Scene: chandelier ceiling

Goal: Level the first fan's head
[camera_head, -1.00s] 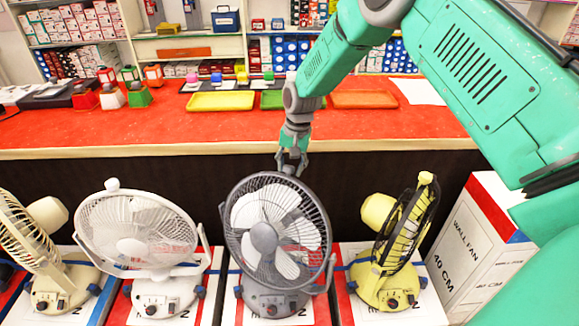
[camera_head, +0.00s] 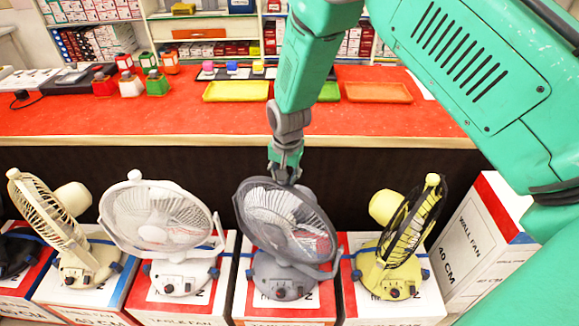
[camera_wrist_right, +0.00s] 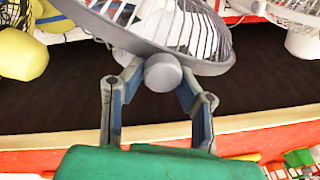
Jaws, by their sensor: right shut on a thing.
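A grey fan (camera_head: 285,222) stands on a box in the middle of the head view, its cage tilted back and askew on its base. My right gripper (camera_head: 284,172) reaches it from above, at the top of the cage. In the right wrist view my right gripper (camera_wrist_right: 155,82) has its two fingers on either side of a round grey knob (camera_wrist_right: 163,72) on the cage rim and is shut on it. A white fan (camera_head: 160,222), a cream fan (camera_head: 52,220) and a yellow fan (camera_head: 405,235) stand beside it. My left gripper is not in view.
A long red counter (camera_head: 180,125) lies behind the fans, with a yellow tray (camera_head: 236,91) and an orange tray (camera_head: 377,92). A tall wall-fan box (camera_head: 480,245) stands at the right. A dark fan (camera_head: 18,250) is cut off at the left edge.

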